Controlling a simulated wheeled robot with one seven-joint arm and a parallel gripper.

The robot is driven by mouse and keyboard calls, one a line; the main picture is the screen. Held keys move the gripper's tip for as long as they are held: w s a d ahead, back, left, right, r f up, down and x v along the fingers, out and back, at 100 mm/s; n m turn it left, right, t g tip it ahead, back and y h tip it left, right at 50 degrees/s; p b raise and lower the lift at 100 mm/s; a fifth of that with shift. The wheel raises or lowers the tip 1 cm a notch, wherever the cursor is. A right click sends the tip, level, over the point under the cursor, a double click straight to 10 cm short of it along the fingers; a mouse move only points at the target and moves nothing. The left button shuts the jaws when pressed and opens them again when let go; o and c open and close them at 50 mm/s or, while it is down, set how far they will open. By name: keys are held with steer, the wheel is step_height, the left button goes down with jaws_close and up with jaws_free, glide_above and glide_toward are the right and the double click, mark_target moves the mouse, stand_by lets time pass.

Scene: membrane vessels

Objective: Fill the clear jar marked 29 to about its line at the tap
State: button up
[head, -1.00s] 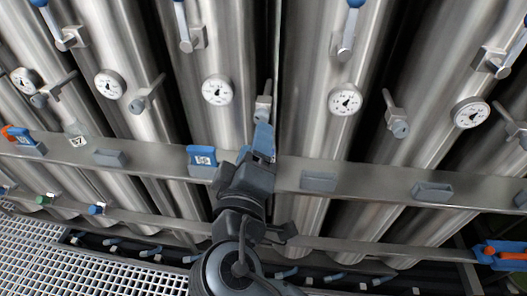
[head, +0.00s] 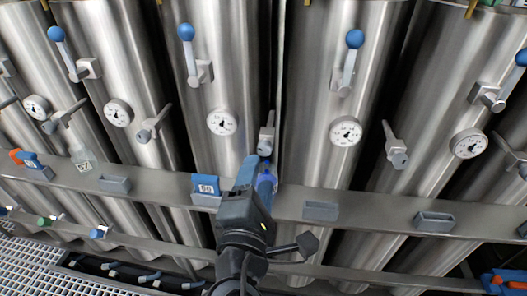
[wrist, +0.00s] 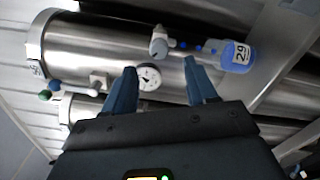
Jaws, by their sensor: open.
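The clear jar marked 29 (wrist: 238,55) shows blue liquid inside; I cannot make out its fill line. It stands on the steel rail (head: 380,214) below a grey tap (head: 266,140). Part of the jar (head: 267,181) shows beside my gripper in the head view. In the wrist view, blue drops run from the tap's spout (wrist: 160,42) toward the jar's mouth. My gripper (head: 254,162) is open and empty in front of the jar. Its two blue fingers (wrist: 161,80) are apart in the wrist view, with the jar beyond the right finger.
A gauge (head: 222,122) and a blue-knobbed lever (head: 188,52) are on the vessel behind. A blue block with a code label (head: 206,185) is close left of my gripper. Another clear jar (head: 82,158) stands at the left. Empty grey holders (head: 320,211) line the rail.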

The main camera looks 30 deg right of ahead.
mark_target(264, 152)
steer(key=shift+w+d+n+p, duration=0.35)
steer(key=shift+w+d+n, duration=0.5)
steer(key=shift+n, duration=1.2)
steer(key=shift+w+d+n+p, duration=0.45)
steer(key=shift+w+n, duration=0.65)
steer(key=shift+n, duration=1)
steer(key=shift+w+d+n+p, duration=0.25)
steer(key=shift+w+d+n, duration=0.65)
steer(key=shift+n, duration=1.15)
steer(key=shift+w+a, duration=0.1)
steer(key=c, duration=1.1)
